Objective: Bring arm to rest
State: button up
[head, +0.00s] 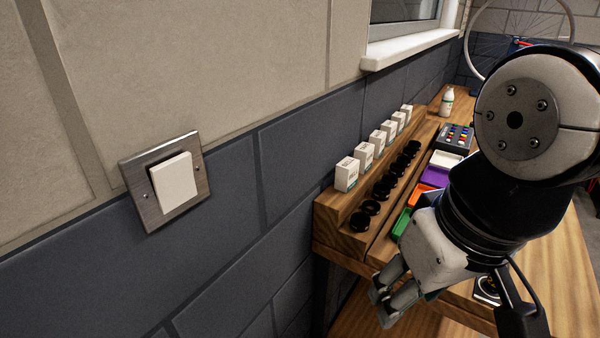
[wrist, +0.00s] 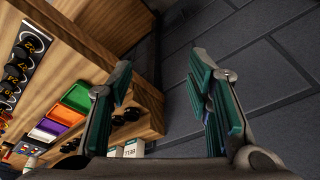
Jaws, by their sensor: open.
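My gripper (head: 391,293) hangs in front of the near end of the wooden bench (head: 336,240) in the head view, with my arm bent above it. In the wrist view my gripper (wrist: 164,92) is open, its two green-padded fingers apart with nothing between them. Beyond the fingers are the dark block wall (wrist: 270,60) and the bench end (wrist: 147,112). The fingers appear clear of both.
A light switch (head: 174,186) is on the wall at left. Small white boxes (head: 347,174) and black round parts (head: 371,207) line the bench shelf. Coloured trays (head: 435,177), a white bottle (head: 447,101) and a bike wheel (head: 478,45) are farther back.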

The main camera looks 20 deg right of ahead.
notch_tip(320, 180, up, 8)
jog(key=t+p, duration=0.1)
jog(key=p, duration=0.5)
jog(key=shift+f+t, duration=0.15)
jog(key=shift+t, duration=0.15)
jog(key=shift+d, duration=0.1)
